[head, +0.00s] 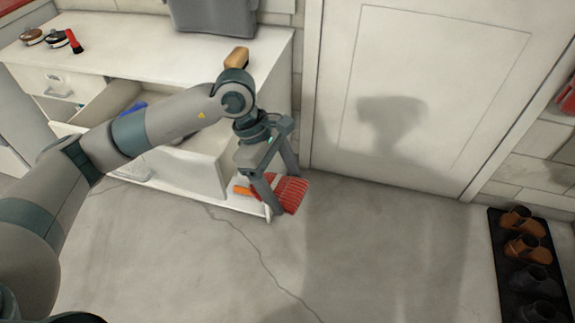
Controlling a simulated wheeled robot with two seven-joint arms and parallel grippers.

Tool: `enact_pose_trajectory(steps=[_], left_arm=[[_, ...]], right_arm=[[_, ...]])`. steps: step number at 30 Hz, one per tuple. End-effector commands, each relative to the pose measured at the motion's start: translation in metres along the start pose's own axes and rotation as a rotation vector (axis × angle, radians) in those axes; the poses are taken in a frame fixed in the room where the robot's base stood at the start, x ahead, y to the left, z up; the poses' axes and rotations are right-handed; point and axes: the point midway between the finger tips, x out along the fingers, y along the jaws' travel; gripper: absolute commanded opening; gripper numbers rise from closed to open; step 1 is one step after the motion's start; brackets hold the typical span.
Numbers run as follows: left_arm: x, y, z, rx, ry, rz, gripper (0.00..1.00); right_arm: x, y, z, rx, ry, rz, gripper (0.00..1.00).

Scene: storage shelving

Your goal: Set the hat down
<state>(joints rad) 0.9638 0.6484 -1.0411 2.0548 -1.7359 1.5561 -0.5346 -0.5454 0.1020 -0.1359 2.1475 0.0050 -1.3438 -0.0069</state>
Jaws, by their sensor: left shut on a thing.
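The hat (293,191) is red with pale stripes and shows between and beside the fingers of my left gripper (280,192). My left gripper points down and is shut on it, in front of the right end of the white cabinet (283,55), low near the cabinet's bottom board. The fingers hide part of the hat. I cannot tell whether the hat touches the board or the floor. My right gripper is not in view.
An orange-ended object (242,191) lies just left of the hat. A brown brush (237,57) and a grey container (213,17) stand on the cabinet. A drawer (108,101) is open. A black shoe mat (495,262) lies at right; the middle floor is clear.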

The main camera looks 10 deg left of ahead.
Motion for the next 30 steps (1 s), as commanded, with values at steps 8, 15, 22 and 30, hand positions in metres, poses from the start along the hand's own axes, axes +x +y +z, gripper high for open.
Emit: enact_pose_trajectory(steps=[8,15,22,30], left_arm=[[0.033,-0.027,-0.023,0.431,0.002,-0.184,0.49],[0.054,-0.054,-0.049,0.816,0.002,-0.342,0.49],[0.060,-0.076,-0.077,1.097,0.003,-0.458,0.49],[0.035,-0.095,-0.106,1.257,0.003,-0.522,0.49]], right_arm=[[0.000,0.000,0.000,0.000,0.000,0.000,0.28],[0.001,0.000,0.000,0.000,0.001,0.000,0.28],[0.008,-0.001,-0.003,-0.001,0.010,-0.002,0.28],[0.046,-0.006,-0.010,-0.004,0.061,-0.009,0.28]])
